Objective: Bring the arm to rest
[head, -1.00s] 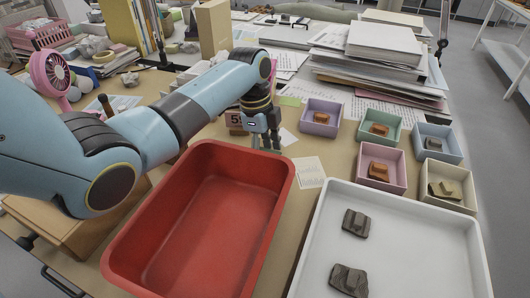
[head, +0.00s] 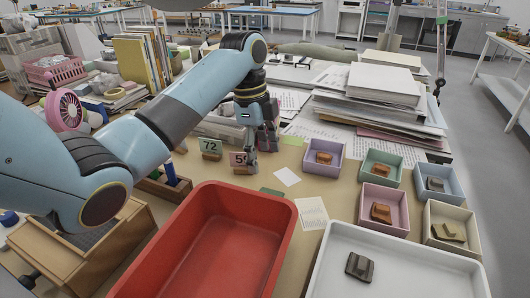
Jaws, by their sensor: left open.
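My left arm reaches in from the left, bent at a high elbow, with its gripper pointing down. The left gripper (head: 260,152) is open with nothing between its fingers. It hangs over the back middle of the table, beyond the red tray (head: 289,222), in front of part of a number block (head: 238,160). I cannot tell its exact height above the table. My right gripper is not in view.
Small pastel boxes with sherds, such as a lilac box (head: 323,171), stand on the right. A white tray (head: 335,243) with a grey sherd (head: 360,267) is at the front right. Paper stacks (head: 380,105) stand behind. A block marked 72 (head: 210,149) is left of the gripper.

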